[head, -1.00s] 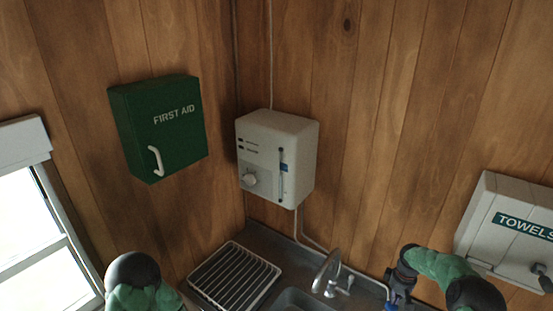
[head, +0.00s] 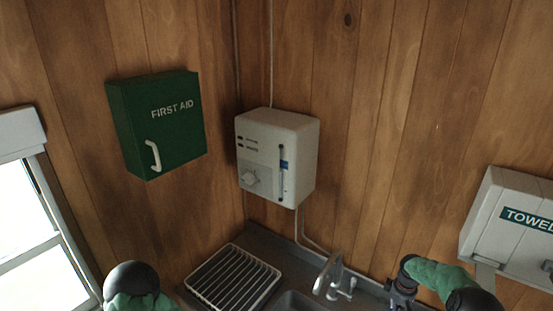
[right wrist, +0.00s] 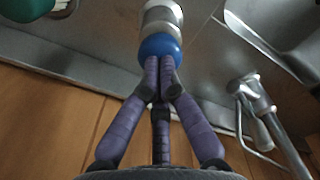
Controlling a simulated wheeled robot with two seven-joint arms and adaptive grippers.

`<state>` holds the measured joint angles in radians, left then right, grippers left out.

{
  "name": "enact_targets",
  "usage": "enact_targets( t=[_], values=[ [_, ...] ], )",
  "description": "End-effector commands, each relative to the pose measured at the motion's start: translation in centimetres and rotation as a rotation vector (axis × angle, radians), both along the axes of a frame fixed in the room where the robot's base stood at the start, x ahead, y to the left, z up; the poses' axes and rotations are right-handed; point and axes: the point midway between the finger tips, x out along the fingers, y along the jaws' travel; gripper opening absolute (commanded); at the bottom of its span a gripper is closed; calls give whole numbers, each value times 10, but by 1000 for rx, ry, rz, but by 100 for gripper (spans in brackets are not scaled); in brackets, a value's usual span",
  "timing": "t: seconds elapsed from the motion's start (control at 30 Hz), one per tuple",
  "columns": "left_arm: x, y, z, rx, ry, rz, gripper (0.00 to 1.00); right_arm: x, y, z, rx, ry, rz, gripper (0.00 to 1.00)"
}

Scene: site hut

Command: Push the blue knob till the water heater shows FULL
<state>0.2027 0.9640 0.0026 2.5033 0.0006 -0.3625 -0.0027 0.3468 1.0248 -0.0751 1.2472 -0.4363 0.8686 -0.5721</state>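The white water heater (head: 268,157) hangs on the wood wall in the corner. In the right wrist view a blue knob (right wrist: 159,47) caps a silver metal post. My right gripper (right wrist: 161,78) has its purple fingers drawn together, tips right at the knob; they overlap its edge, and I cannot tell whether they touch. The knob does not show clearly in the head view. My left gripper is out of view.
A sink with a tap (head: 328,272) and a dish rack (head: 233,277) are below the heater. A green first aid box (head: 160,125) hangs to the left, a towel dispenser (head: 510,225) to the right. A window (head: 35,225) is at the far left.

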Motion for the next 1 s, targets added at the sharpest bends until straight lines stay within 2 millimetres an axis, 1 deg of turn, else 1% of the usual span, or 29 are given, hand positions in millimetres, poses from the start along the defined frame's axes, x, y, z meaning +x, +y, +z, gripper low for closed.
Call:
enact_targets(
  t=[0.07,0.17,0.63,1.0],
  values=[
    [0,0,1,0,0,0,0,-1,1,-1,1,4,1,0],
    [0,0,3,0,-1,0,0,-1,1,4,1,4,1,0],
    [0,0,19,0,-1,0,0,-1,1,51,1,2,1,0],
    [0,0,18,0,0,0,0,-1,1,53,1,2,1,0]
  ],
)
